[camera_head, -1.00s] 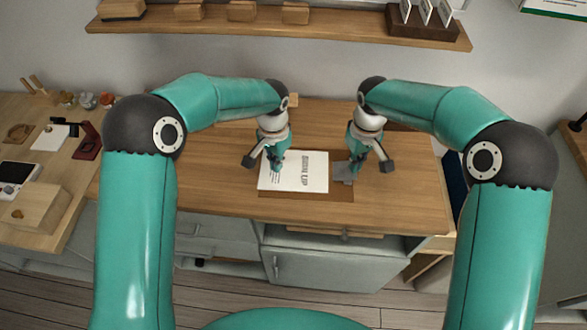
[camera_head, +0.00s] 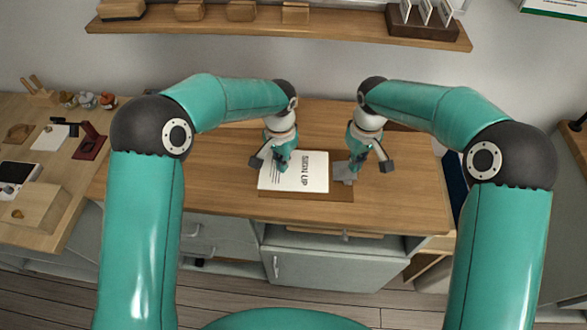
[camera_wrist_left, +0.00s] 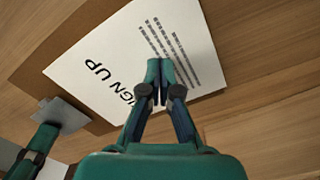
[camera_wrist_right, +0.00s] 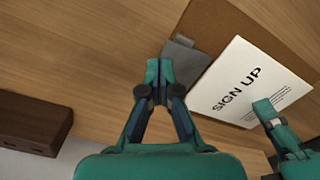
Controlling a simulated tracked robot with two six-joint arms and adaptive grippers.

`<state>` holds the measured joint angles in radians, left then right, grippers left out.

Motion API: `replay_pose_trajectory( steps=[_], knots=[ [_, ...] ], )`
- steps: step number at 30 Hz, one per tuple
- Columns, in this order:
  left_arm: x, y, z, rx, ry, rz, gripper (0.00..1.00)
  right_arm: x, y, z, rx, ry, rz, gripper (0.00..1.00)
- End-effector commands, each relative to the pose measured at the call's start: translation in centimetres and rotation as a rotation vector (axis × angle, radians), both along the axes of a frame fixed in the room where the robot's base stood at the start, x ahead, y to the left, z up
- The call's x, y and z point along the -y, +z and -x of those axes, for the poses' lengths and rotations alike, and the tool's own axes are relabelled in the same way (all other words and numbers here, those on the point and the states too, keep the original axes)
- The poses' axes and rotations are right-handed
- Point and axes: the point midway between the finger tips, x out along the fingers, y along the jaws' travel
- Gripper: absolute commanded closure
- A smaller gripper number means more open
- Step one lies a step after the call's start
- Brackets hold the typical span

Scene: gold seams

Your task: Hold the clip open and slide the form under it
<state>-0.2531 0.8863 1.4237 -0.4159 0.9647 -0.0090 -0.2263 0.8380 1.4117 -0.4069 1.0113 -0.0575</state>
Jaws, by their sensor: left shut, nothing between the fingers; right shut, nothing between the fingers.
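The form (camera_head: 313,178) is a white sheet printed "SIGN UP", lying on the brown clipboard (camera_head: 300,194). The grey clip (camera_head: 344,173) is at the board's right end. In the left wrist view the clip (camera_wrist_left: 66,116) stands beside the form's near edge, with a narrow strip of board seeming to show between them. My left gripper (camera_head: 281,166) is shut and empty, its tips over the form's printed lines; contact cannot be told. My right gripper (camera_head: 358,166) is shut and empty, its tips at the clip (camera_wrist_right: 187,62); whether they press it is unclear.
The desk (camera_head: 400,200) is clear to the right and in front of the board. A dark wooden block (camera_wrist_right: 35,122) shows in the right wrist view. A side table (camera_head: 60,200) with small objects stands at left, and a shelf (camera_head: 340,27) hangs behind.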

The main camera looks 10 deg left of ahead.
Motion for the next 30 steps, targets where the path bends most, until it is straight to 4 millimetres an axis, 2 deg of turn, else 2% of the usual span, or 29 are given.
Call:
replay_pose_trajectory(
  steps=[17,30],
  knots=[
    [0.2,0.0,0.0,0.000,0.000,0.000,1.00,0.0,-0.1,0.0,-0.001,0.000,0.000,1.00],
    [0.2,1.1,0.0,0.000,0.000,0.000,1.00,0.0,-0.1,0.0,-0.001,0.000,0.000,1.00]
  ],
)
